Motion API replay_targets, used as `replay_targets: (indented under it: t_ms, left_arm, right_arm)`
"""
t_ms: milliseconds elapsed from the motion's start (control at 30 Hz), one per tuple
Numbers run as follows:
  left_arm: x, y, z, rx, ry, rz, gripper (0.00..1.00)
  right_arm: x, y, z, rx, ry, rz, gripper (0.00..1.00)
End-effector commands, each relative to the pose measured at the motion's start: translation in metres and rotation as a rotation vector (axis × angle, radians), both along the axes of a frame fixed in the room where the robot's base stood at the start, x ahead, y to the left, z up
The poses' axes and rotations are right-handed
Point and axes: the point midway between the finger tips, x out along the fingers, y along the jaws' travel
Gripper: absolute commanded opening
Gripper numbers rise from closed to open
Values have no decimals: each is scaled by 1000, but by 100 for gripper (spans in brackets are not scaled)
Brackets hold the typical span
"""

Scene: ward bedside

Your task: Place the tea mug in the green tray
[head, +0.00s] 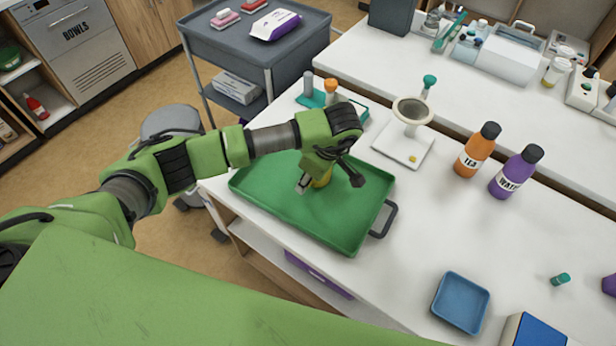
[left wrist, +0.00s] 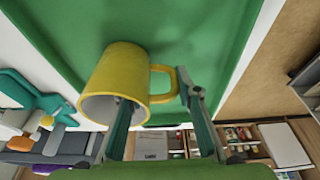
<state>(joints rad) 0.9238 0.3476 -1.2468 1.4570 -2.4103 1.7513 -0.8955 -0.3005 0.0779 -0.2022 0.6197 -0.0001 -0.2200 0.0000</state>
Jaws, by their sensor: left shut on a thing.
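The yellow tea mug (head: 321,181) is over the green tray (head: 345,230), mostly hidden by my gripper in the head view. In the left wrist view the mug (left wrist: 112,72) shows with its open mouth towards the camera and its handle to the right. The tray's green floor (left wrist: 225,45) lies behind it. My left gripper (head: 331,183) is shut on the mug, with one finger at the mug's mouth and the other by the handle. I cannot tell whether the mug touches the tray floor. My right gripper is not in view.
A white stand with a funnel-like cup (head: 411,112) stands behind the tray. An orange TEA bottle (head: 475,152) and a purple WATER bottle (head: 512,174) stand to the right. A blue dish (head: 460,303) lies at the front right. The rest of the tray looks empty.

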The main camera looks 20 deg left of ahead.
Motion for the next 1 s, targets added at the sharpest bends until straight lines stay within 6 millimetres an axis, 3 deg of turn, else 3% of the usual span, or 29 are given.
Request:
replay_targets:
  t_ms: [33, 67, 100, 567, 1000]
  left_arm:
    - [0, 0, -3, 0, -1, 0, 0]
    - [0, 0, -2, 0, 0, 0, 38]
    - [0, 0, -1, 0, 0, 0, 48]
    - [0, -1, 5, -2, -2, -1, 48]
    - [-8, -27, 88, -1, -4, -2, 48]
  right_arm:
    - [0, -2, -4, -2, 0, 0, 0]
    - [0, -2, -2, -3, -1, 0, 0]
    - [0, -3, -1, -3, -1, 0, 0]
    - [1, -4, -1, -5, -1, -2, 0]
    - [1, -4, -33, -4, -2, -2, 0]
